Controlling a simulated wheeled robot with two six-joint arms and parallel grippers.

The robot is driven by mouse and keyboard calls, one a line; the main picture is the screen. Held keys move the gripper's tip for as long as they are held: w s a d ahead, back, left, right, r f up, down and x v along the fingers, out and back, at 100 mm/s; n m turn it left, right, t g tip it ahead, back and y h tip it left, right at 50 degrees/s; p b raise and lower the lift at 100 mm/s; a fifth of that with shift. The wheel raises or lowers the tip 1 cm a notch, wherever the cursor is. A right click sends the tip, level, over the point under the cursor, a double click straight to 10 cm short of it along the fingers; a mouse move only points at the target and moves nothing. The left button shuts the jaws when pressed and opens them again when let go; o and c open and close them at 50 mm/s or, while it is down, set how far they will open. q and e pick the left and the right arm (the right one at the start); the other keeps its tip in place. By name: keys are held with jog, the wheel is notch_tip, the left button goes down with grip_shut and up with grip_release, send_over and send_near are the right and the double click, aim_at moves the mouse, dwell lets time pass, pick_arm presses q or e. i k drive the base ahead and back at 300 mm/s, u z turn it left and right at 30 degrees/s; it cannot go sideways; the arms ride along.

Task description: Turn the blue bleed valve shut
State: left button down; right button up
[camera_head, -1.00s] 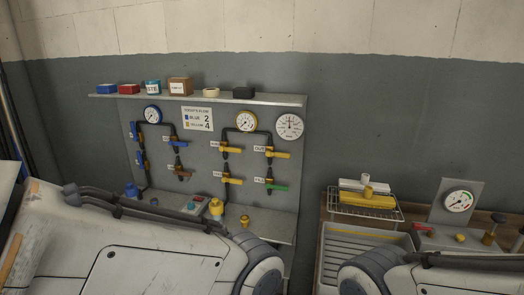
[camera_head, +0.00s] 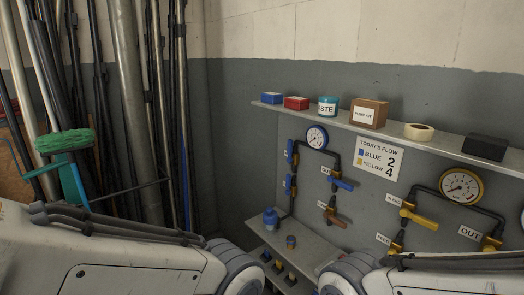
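The blue circuit hangs on the grey panel with a blue-rimmed gauge (camera_head: 317,137) on top. On the right pipe a blue handle (camera_head: 341,184) beside an OUT label points right and slightly down. I cannot read which blue handle is marked bleed. Both my arms show at the bottom, but neither gripper is in view.
A shelf (camera_head: 400,138) with boxes and tape juts out above the panel. Yellow-handled valves (camera_head: 418,217) stand to the right. A blue bottle (camera_head: 270,219) sits on the lower ledge (camera_head: 262,234).

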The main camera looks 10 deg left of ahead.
aim_at(290, 142)
jog(key=z, duration=0.1)
jog(key=k, duration=0.4)
jog(key=u, duration=0.75)
jog(key=i, duration=1.5)
jog(key=z, duration=0.4)
